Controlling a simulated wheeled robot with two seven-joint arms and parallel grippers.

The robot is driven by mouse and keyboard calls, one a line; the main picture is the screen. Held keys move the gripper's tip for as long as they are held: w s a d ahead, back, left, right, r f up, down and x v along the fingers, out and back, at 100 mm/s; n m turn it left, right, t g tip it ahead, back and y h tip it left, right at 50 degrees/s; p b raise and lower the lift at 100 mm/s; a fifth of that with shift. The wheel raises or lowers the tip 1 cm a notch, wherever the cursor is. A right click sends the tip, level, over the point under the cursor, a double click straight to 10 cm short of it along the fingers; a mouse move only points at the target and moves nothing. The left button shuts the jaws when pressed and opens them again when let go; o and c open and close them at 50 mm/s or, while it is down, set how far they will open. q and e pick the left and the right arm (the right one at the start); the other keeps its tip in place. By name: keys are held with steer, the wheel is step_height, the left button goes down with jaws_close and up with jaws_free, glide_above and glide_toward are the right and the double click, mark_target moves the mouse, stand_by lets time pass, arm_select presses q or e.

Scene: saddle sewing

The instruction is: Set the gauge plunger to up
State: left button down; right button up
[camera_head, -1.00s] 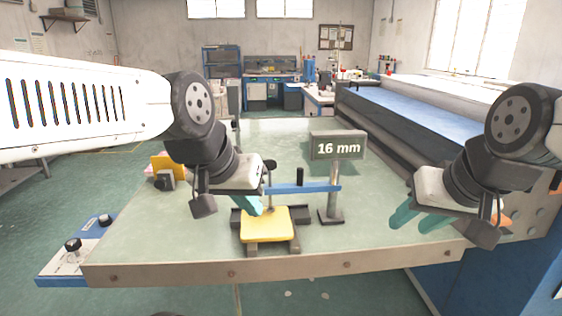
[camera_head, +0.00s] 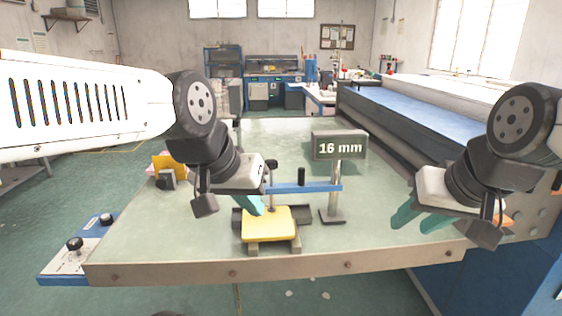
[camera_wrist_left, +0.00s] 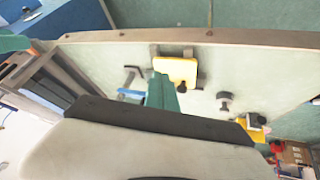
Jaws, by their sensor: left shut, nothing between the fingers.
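The gauge stands on the table with a post, a blue arm (camera_head: 312,187) and a grey sign (camera_head: 339,147) reading "16 mm". A thin plunger rod (camera_head: 271,192) with a dark top hangs at the arm's left end, above a yellow piece (camera_head: 268,223). The rod's lower end is partly hidden by my left gripper (camera_head: 257,208). That gripper is shut and empty, its teal fingertips just left of the rod and close over the yellow piece. In the left wrist view the teal fingers (camera_wrist_left: 161,92) overlap the yellow piece (camera_wrist_left: 177,70). My right gripper (camera_head: 420,218) is open and empty at the right.
The yellow piece sits in a dark holder (camera_head: 302,214) near the table's front edge. A yellow item with a dark clamp (camera_head: 166,180) stands at the left. A blue box with black knobs (camera_head: 88,250) is off the left front corner. The table's middle right is clear.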

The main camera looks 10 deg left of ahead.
stand_by(0.3)
arm_select(q)
steer(key=c, duration=1.8)
jaws_free()
steer(key=shift+c, duration=0.2)
steer(key=o, duration=0.9)
steer(key=w+r+n+g, duration=0.1)
steer(key=w+r+n, duration=0.1)
steer(key=w, duration=0.3)
steer(key=shift+a+r+y, duration=0.25)
steer(key=shift+r+y, duration=0.05)
steer(key=shift+r, duration=0.55)
steer(key=n+g+y, duration=0.2)
steer(key=n+g, duration=0.3)
steer(key=n, duration=0.5)
glide_toward(271, 161)
steer(key=shift+s+f, duration=0.25)
steer(key=shift+s, duration=0.3)
steer(key=shift+w+a+f+n, duration=0.15)
steer(key=shift+w+f+n, duration=0.05)
steer(key=shift+w+n, duration=0.25)
step_height(271, 161, down, 8)
steer(key=shift+r, duration=0.2)
jaws_close()
